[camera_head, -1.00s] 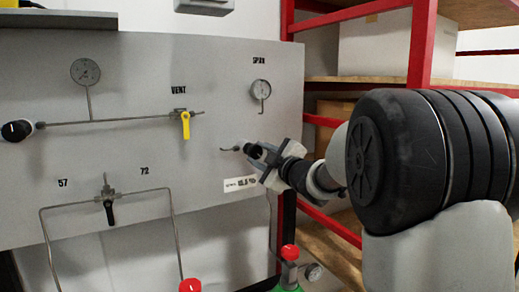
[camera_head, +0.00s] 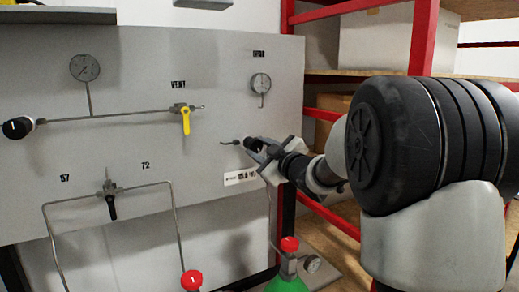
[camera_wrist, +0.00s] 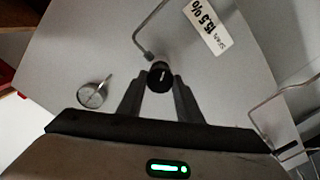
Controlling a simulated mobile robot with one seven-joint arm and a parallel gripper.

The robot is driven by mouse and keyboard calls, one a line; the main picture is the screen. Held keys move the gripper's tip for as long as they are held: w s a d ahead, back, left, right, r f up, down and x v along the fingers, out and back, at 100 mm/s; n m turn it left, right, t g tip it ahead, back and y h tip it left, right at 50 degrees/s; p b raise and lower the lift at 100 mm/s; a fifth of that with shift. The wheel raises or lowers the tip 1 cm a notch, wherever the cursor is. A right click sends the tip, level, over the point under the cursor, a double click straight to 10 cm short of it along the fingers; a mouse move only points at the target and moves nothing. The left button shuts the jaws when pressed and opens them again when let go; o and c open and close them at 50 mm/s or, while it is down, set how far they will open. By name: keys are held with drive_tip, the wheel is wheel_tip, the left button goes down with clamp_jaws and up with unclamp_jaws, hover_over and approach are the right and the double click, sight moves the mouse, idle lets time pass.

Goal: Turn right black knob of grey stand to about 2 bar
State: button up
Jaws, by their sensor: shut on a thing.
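The grey stand (camera_head: 140,75) is an upright panel with gauges, pipes and valves. Its right black knob (camera_head: 252,144) sits low on the right side of the panel, at the end of a short bent pipe. My gripper (camera_head: 260,152) reaches it from the right and is shut on it. In the wrist view the knob (camera_wrist: 160,76), with a white mark on its face, sits between the fingertips (camera_wrist: 160,84). The round gauge (camera_head: 260,83) above the knob also shows in the wrist view (camera_wrist: 93,95); its reading is too small to tell.
A left black knob (camera_head: 18,128), a second gauge (camera_head: 84,67) and a yellow vent handle (camera_head: 186,122) are on the panel. A black-handled valve (camera_head: 110,205) is lower. Red-capped valves (camera_head: 289,244) and a green cylinder (camera_head: 287,285) stand below. A red-framed shelf (camera_head: 422,40) is behind my arm.

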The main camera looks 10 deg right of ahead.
drive_tip(key=o, duration=1)
drive_tip(key=shift+o, duration=0.2)
drive_tip(key=v, duration=1.7)
drive_tip(key=shift+s, duration=0.2)
